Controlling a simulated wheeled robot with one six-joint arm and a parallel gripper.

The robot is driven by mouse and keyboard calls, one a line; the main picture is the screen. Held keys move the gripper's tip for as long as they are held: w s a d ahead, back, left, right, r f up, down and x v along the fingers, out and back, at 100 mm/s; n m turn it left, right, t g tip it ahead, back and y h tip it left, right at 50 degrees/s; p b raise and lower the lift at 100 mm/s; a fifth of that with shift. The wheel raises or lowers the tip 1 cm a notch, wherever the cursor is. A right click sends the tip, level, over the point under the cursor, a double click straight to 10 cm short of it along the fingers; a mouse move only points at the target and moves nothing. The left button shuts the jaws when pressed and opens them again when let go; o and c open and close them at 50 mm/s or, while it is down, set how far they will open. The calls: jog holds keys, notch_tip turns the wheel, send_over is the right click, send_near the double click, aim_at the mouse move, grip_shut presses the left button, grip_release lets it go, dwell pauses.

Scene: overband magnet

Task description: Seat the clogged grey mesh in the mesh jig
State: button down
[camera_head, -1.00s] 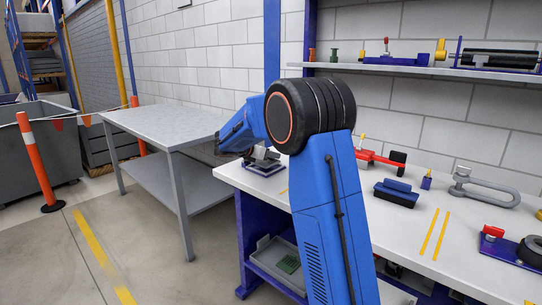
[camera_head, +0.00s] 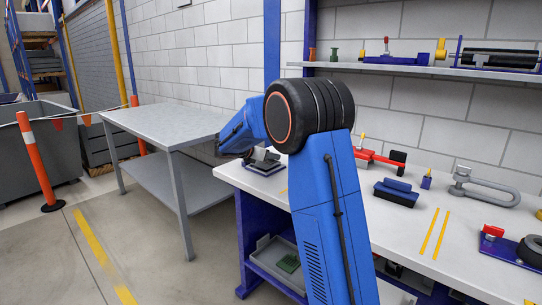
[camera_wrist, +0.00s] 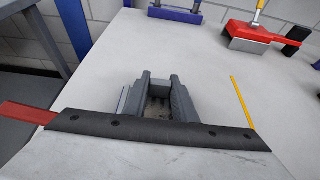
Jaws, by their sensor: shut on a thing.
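My gripper (camera_wrist: 161,80) shows in the wrist view with two grey fingers above the white bench. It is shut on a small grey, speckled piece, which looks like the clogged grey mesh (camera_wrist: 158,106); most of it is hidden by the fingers. A blue bracket with grey uprights (camera_wrist: 175,14) stands ahead at the top; it may be the mesh jig, apart from the fingers. In the head view a navy-based fixture with grey parts (camera_head: 262,165) sits at the bench's left end, by my wrist. My fingers cannot be made out there.
A red clamp tool (camera_wrist: 250,33) lies to the right on the bench, also in the head view (camera_head: 372,157). A black bar with bolts (camera_wrist: 150,132) crosses the near wrist view. A dark blue block (camera_head: 397,192) stands farther right. A grey table (camera_head: 165,122) is left.

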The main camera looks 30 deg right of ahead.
jog(key=shift+f, duration=0.55)
jog(key=c, duration=1.4)
grip_release()
jog(key=v, duration=1.7)
jog(key=shift+a+r, duration=0.15)
jog(key=shift+a, duration=0.05)
